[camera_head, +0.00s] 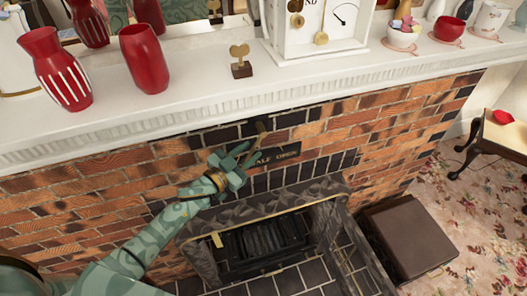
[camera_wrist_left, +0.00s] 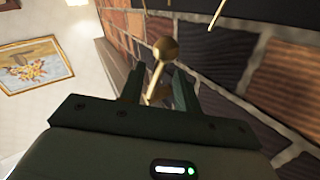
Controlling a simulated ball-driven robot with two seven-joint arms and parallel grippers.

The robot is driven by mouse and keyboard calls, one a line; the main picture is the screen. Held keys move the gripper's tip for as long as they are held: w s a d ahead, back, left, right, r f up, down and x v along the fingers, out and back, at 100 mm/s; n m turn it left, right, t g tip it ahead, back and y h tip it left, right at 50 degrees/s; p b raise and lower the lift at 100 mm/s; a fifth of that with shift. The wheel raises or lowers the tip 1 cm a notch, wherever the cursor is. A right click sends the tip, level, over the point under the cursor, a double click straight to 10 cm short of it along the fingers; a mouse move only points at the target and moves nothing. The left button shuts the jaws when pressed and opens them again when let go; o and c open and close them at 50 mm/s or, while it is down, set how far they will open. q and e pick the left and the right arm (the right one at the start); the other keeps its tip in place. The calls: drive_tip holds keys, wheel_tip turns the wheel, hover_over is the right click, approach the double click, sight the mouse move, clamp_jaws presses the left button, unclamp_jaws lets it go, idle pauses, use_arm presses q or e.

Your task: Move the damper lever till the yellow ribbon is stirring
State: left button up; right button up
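The brass damper lever (camera_head: 262,130) stands out from the brick above the firebox, beside a dark plate (camera_head: 275,154) whose lettering seems to include "OPEN". My left gripper (camera_head: 241,155) is at the lever, just left of the plate. In the left wrist view the lever's ball knob (camera_wrist_left: 166,48) shows just beyond the fingertips, with its stem between the two fingers (camera_wrist_left: 157,88). The fingers are apart, with gaps beside the stem. The small yellow ribbon (camera_head: 217,240) hangs at the upper left of the firebox opening; one frame cannot show whether it stirs. My right gripper is out of view.
The white mantel (camera_head: 190,108) above carries red vases (camera_head: 144,58), a brass key on a block (camera_head: 240,68), a white clock (camera_head: 315,25) and cups. The stone surround (camera_head: 270,205) juts out below my gripper. A brown box (camera_head: 408,238) stands to the right.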

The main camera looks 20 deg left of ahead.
use_arm(q)
drive_tip(key=shift+x, duration=0.75)
drive_tip(key=shift+w+d+r, duration=0.15)
drive_tip(key=shift+w+d, duration=0.2)
drive_tip(key=shift+d, duration=0.15)
drive_tip(key=shift+w, duration=0.15)
clamp_jaws()
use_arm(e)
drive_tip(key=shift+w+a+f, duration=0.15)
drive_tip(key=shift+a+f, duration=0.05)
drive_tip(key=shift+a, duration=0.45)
